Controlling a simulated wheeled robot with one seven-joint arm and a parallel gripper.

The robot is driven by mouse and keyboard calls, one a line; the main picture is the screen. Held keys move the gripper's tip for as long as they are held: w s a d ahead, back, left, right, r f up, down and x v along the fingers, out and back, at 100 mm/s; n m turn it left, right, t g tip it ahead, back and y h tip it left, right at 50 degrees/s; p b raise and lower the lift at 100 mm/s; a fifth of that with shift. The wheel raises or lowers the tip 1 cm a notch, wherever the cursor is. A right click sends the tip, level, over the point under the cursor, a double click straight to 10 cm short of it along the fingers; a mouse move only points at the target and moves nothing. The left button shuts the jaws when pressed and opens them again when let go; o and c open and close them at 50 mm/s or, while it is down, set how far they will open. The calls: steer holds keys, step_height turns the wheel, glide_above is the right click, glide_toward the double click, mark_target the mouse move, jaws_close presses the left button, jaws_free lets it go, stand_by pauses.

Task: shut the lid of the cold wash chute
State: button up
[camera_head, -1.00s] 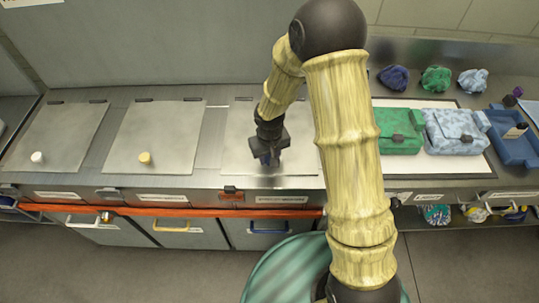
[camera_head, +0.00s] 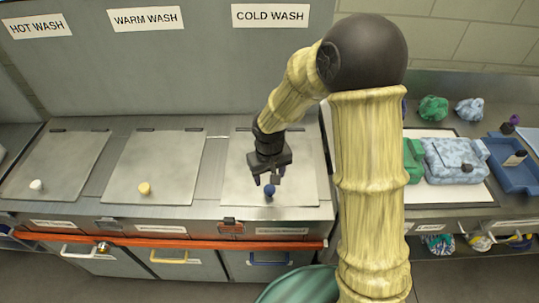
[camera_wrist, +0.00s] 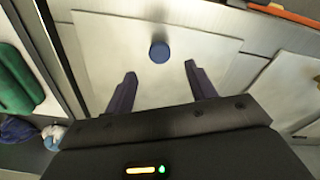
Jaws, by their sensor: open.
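The cold wash chute lid (camera_head: 300,185) is a pale metal panel lying flat in the counter below the COLD WASH sign (camera_head: 270,15). Its blue knob (camera_head: 269,191) stands near the front edge. In the wrist view the lid (camera_wrist: 120,45) shows with the blue knob (camera_wrist: 159,52) ahead of and between my fingers. My gripper (camera_head: 270,179) is open and empty, pointing down over the lid just behind the knob; it also shows in the wrist view (camera_wrist: 160,72). It appears apart from the knob. No gap shows under the lid.
The warm wash lid (camera_head: 155,165) with a yellow knob and the hot wash lid (camera_head: 62,165) with a white knob lie flat at left. A green bag (camera_head: 413,160), a light blue bag (camera_head: 455,160) and a blue tray (camera_head: 515,176) are at right. An orange rail (camera_head: 180,241) runs along the front.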

step_height(320, 180, up, 10)
steer(key=shift+s+f, duration=0.15)
steer(key=shift+s, duration=0.3)
steer(key=s+d+f+m+t, duration=0.1)
steer(key=s+d+m, duration=0.3)
steer(key=s+d, duration=0.6)
steer(key=d, duration=0.3)
steer(key=shift+s+d+t, duration=0.3)
steer(key=shift+d, duration=0.1)
stand_by(1.8)
